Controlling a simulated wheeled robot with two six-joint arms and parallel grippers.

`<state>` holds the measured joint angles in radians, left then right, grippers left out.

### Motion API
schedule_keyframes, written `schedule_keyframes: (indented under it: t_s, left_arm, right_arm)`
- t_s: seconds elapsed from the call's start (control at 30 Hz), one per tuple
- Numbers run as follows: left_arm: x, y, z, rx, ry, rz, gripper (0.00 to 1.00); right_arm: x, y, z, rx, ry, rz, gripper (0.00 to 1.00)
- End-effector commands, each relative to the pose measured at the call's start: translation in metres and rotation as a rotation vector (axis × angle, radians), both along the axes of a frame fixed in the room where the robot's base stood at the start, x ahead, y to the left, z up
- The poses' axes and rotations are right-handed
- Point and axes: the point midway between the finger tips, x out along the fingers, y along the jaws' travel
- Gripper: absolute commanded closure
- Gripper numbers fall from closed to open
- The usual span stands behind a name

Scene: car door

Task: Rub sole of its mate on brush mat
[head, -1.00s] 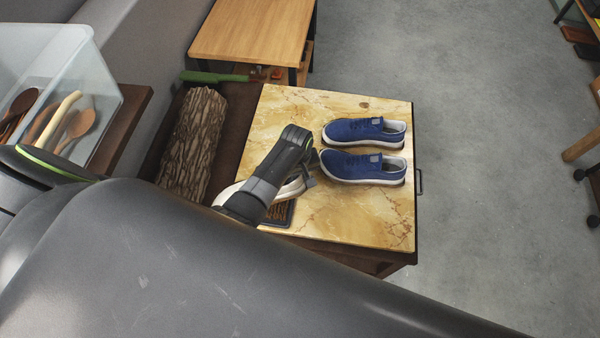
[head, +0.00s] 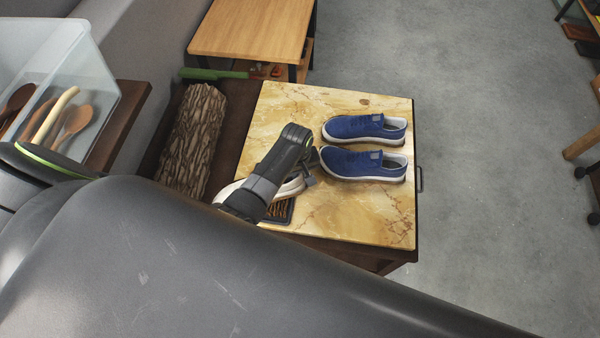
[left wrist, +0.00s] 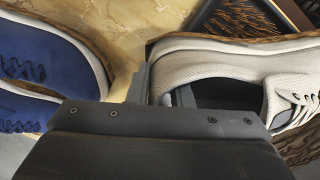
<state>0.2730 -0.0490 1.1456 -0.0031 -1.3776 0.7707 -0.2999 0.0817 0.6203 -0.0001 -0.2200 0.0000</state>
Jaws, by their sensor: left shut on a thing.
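My left gripper (head: 308,170) is shut on a beige-white shoe (head: 292,188); in the left wrist view (left wrist: 163,90) one finger is inside the shoe opening. The shoe (left wrist: 215,65) shows pale laces and a brown sole edge there. The brush mat (head: 282,213), a dark frame with brown bristles, lies partly hidden below the shoe and gripper. It also shows at the top of the left wrist view (left wrist: 240,18). Whether sole and bristles touch, I cannot tell. Two blue shoes (head: 362,166) (head: 364,129) stand side by side to the right. My right gripper is not in view.
The marble-patterned tabletop (head: 370,215) is clear at front right. A bark-covered log (head: 193,140) lies along its left. A clear bin (head: 85,75) with wooden spoons stands far left; a wooden table (head: 255,30) is behind. My arm covers the foreground.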

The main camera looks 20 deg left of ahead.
Motion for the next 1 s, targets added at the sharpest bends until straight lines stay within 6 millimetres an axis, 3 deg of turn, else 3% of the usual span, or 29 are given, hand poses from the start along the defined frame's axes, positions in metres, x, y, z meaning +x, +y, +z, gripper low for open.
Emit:
schedule_keyframes:
  t_s: [1.0]
  left_arm:
    - [-0.0004, 0.0003, -0.0067, 0.0, 0.001, 0.0, 1.0]
  right_arm:
    - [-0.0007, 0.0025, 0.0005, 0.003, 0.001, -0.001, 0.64]
